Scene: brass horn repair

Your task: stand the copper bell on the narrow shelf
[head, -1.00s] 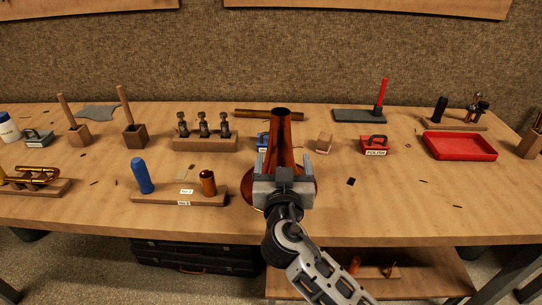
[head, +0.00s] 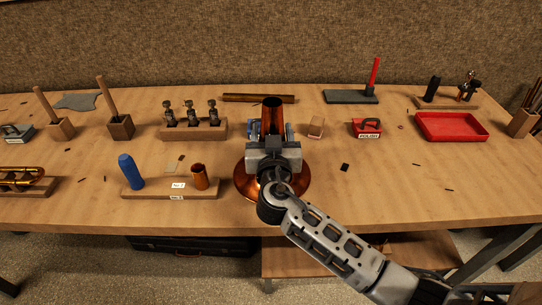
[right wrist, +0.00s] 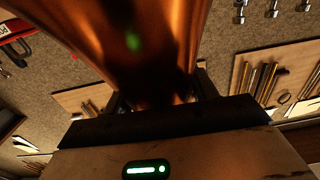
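The copper bell (head: 300,184) stands upright on the bench, its wide flare down and its narrow tube (head: 272,113) up. My right gripper (head: 271,130) is at the tube, with one finger on each side. The fingers look open, with slim gaps beside the copper. In the right wrist view the bell (right wrist: 140,40) fills the space between the fingers (right wrist: 160,95). The gripper hides the middle of the bell in the head view. A low wooden shelf (head: 290,262) shows under the bench front, partly behind my arm. My left gripper is out of view.
A wooden block with a blue cylinder (head: 131,172) and a copper sleeve (head: 199,177) stands left of the bell. A small wooden block (head: 316,127), a red polish box (head: 367,127) and a red tray (head: 450,127) are to the right. The bench's front right is mostly clear.

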